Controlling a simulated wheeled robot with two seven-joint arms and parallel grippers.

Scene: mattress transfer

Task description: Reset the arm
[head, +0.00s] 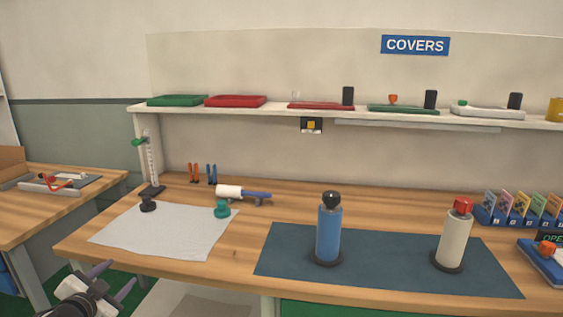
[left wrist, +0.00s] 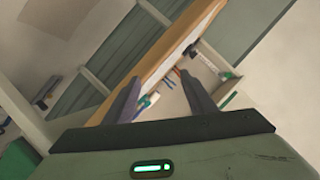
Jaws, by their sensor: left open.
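My left gripper (head: 112,283) is at the lower left of the head view, in front of and below the workbench's front edge. Its two grey fingers are apart with nothing between them. The left wrist view also shows the open fingers (left wrist: 160,98), with the wooden bench edge tilted behind them. The wooden workbench (head: 85,247) holds a white sheet (head: 165,235) and a dark blue mat (head: 400,275). A blue bottle with a black cap (head: 328,235) and a cream bottle with a red cap (head: 455,240) stand upright on the mat. My right gripper is not in view.
A shelf (head: 230,110) above the bench carries flat green, red and white covers. A black knob (head: 148,204) and a teal knob (head: 222,210) lie on the sheet. A white-and-blue tool (head: 243,194) lies behind. Another table (head: 25,220) stands at left, with a gap between.

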